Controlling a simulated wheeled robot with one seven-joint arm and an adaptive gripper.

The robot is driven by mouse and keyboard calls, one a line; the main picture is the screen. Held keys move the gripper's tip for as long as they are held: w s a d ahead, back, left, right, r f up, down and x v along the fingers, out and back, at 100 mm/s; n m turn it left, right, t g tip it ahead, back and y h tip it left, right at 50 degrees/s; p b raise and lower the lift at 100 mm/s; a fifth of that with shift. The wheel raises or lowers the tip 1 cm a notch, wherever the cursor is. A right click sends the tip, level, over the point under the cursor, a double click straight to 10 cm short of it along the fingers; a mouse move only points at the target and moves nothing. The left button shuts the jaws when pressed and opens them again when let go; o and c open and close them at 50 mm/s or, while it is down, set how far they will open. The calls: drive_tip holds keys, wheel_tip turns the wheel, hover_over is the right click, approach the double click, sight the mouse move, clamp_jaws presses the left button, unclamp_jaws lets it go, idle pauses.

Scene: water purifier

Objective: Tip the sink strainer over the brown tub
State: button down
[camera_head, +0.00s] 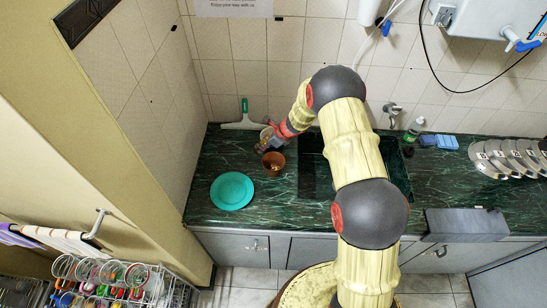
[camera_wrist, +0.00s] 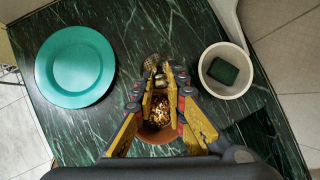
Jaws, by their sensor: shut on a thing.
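The brown tub (camera_head: 273,168) stands on the green counter left of the sink. Golden-brown bits show inside it. In the wrist view the tub (camera_wrist: 158,137) lies below my gripper (camera_wrist: 160,75), partly hidden by the fingers. My gripper is shut on a small metallic thing, seemingly the sink strainer (camera_wrist: 153,68), at its fingertips. The fingers hide much of the strainer, so its exact tilt cannot be told. In the head view my gripper (camera_head: 268,144) is close to the tub's back edge, and the strainer cannot be made out clearly.
A teal plate (camera_head: 232,191) lies left of the tub. A white container (camera_wrist: 240,87) with a green sponge stands near the gripper. The sink (camera_head: 312,177) is to the right. A squeegee (camera_head: 244,121) leans at the back wall. Stacked metal lids (camera_head: 505,160) stand far right.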

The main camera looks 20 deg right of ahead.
sight(257, 144)
drive_tip(key=shift+w+a+r+g+h+p, duration=0.1)
drive_tip(key=shift+w+a+g+h+p, duration=0.3)
drive_tip(key=shift+p, duration=2.6)
drive_tip(key=w+p, duration=0.1)
drive_tip(key=p, duration=0.4)
drive_tip(key=shift+a+f+g, duration=0.3)
drive_tip(key=shift+a+f, duration=0.05)
drive_tip(key=w+f+h+p, duration=0.1)
drive_tip(key=p, duration=0.4)
drive_tip(key=shift+a+g, duration=0.3)
drive_tip(key=shift+a, duration=0.05)
drive_tip(key=shift+w+a+f+g+b, duration=0.25)
drive_tip(key=shift+a+g+b, duration=0.1)
drive_tip(key=shift+b, duration=0.35)
drive_tip(key=w+a+g+h+b, duration=0.1)
drive_tip(key=b, duration=0.2)
drive_tip(key=w+a+g+h+b, duration=0.1)
drive_tip(key=w+b, duration=0.1)
drive_tip(key=b, duration=0.1)
drive_tip(key=shift+w+a+f+b, duration=0.15)
drive_tip(key=shift+a+f+b, duration=0.1)
drive_tip(key=shift+f+b, duration=0.1)
drive_tip(key=shift+w+r+h, duration=0.1)
drive_tip(key=shift+r+h, duration=0.05)
drive_tip(key=shift+h, duration=0.15)
